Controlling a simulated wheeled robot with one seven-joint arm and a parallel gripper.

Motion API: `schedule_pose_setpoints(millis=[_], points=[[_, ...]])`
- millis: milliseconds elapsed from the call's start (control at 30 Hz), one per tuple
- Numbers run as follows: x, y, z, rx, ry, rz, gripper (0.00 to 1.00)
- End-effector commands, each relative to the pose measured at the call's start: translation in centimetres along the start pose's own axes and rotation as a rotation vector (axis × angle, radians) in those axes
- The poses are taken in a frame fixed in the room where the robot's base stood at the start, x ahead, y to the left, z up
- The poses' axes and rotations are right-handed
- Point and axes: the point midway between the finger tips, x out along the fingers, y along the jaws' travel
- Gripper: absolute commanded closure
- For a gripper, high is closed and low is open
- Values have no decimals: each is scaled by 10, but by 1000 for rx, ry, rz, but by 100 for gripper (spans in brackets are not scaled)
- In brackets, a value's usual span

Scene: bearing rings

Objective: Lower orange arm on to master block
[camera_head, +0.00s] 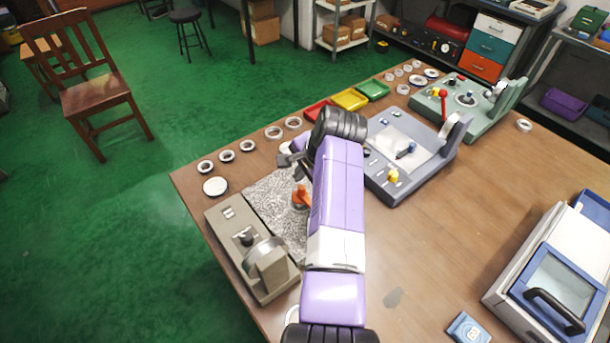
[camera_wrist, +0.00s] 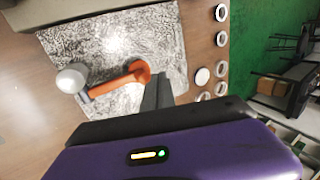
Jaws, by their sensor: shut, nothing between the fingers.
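The orange arm (camera_wrist: 124,78) lies over a speckled grey plate (camera_wrist: 108,37) in the wrist view, with a round orange hub at its right end and a grey rounded knob (camera_wrist: 71,80) near its left end. In the head view the orange arm (camera_head: 300,196) shows only in part beside my purple forearm. My gripper (camera_wrist: 158,92) is shut and empty, its fingers close to the orange hub; whether they touch it I cannot tell. In the head view my gripper (camera_head: 288,158) is above the plate's far edge. I cannot make out the master block for certain.
A beige gauge (camera_head: 250,250) stands at the table's near left edge. A grey-blue device (camera_head: 405,155) and a green one (camera_head: 470,105) stand to the right. Several rings (camera_head: 226,156) lie along the left edge, with colored trays (camera_head: 350,99) behind. The table's right middle is clear.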

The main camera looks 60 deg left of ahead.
Motion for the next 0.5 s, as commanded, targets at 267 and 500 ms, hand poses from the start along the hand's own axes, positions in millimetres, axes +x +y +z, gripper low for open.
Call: schedule_pose_setpoints(millis=[267, 500], points=[[-56, -24, -11, -1, 10, -11, 100], [-96, -44, -10, 1, 8, -10, 100]])
